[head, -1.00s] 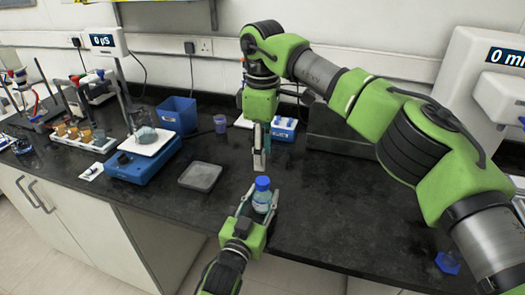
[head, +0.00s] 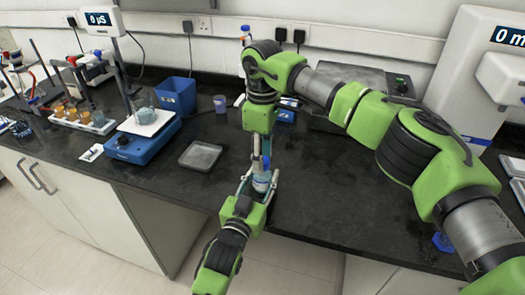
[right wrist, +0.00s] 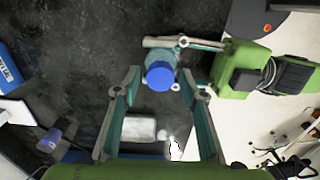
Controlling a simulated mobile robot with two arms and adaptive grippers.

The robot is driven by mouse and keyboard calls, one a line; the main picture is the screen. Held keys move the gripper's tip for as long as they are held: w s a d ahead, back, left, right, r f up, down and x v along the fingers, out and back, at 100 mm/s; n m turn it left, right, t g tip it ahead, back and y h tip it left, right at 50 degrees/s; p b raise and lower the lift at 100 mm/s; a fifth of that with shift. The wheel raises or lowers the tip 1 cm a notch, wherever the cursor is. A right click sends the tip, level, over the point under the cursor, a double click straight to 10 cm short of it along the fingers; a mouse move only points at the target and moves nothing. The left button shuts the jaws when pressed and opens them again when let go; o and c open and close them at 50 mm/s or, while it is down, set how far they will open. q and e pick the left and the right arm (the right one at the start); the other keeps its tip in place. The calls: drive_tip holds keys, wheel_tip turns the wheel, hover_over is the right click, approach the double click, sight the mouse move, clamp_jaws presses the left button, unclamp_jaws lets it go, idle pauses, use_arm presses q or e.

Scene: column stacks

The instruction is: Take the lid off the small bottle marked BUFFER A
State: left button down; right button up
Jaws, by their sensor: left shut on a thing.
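A small bottle (head: 261,184) with a blue lid stands near the front edge of the black bench; no marking on it can be read. My left gripper (head: 259,187) is shut around the bottle's body. In the right wrist view the blue lid (right wrist: 159,77) faces the camera, with part of the bottle (right wrist: 161,57) beyond it and my left gripper (right wrist: 186,65) coming in from the right. My right gripper (head: 261,160) points down over the bottle and mostly hides the lid in the head view. Its fingers (right wrist: 160,74) are open, one either side of the lid, with gaps showing.
A shallow grey tray (head: 200,156) lies left of the bottle. A blue piece (head: 441,242) lies at the right front.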

clamp_jaws()
